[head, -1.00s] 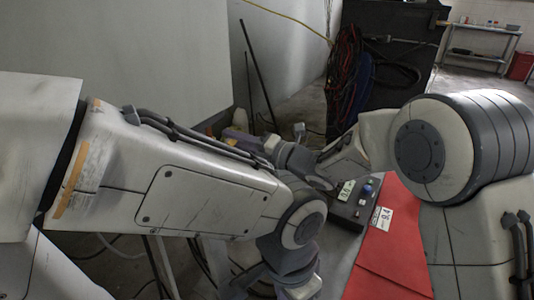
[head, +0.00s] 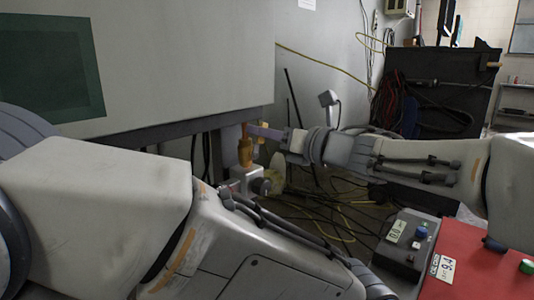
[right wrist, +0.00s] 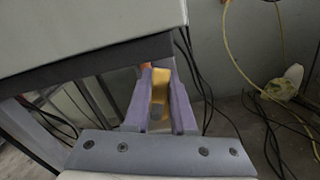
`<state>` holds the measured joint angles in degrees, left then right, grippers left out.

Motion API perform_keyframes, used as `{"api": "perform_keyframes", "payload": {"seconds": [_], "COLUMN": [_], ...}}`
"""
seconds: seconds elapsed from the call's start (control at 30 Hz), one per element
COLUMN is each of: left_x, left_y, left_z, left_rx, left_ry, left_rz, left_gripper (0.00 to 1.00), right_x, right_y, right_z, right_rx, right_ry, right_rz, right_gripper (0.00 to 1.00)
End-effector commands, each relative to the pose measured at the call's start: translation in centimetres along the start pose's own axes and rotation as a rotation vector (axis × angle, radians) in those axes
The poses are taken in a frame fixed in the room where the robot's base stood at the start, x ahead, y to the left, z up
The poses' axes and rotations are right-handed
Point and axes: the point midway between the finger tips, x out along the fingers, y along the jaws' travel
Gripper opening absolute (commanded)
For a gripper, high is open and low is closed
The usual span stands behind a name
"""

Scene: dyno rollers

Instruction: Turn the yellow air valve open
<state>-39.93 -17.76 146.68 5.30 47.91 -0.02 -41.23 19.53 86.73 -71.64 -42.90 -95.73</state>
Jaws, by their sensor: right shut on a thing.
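The yellow air valve (head: 245,150) shows as an upright orange-yellow handle above a pale fitting, below the edge of the big white panel. My right gripper (head: 258,131) reaches it from the right, its purple fingers at the top of the handle. In the right wrist view the purple fingers (right wrist: 158,84) are shut on the yellow handle (right wrist: 160,93), which stands between them. My left arm crosses the bottom of the head view; its gripper is not in view.
The white panel (head: 170,60) overhangs the valve at the left. Cables (head: 340,215) lie on the floor below my right arm. A dark control box (head: 405,245) and a red surface (head: 470,270) are at the lower right. A black cabinet (head: 440,90) stands behind.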

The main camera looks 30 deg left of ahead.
Motion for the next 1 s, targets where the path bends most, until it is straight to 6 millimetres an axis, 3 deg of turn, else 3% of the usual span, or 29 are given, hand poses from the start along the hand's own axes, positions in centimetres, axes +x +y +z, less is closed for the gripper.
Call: {"api": "perform_keyframes", "payload": {"seconds": [0.03,0.1,0.4,1.0], "left_x": [1.3,2.0,4.2,4.8], "left_y": [-0.1,-0.1,-0.3,-0.3], "left_z": [0.1,0.1,0.2,0.2], "left_rx": [0.000,0.000,0.000,0.000], "left_ry": [0.000,0.000,0.000,0.000], "left_rz": [0.000,0.000,0.000,0.000], "left_gripper": [0.50,0.50,0.50,0.50], "right_x": [0.0,0.0,0.0,0.0], "right_y": [0.1,0.4,1.2,1.6], "right_z": [-0.7,-0.7,-0.6,-0.5], "right_rx": [-0.043,-0.097,-0.268,-0.344], "right_ry": [0.001,0.001,0.003,0.005], "right_rz": [0.001,0.001,0.001,0.000], "right_gripper": [0.00,0.00,0.00,0.00]}}
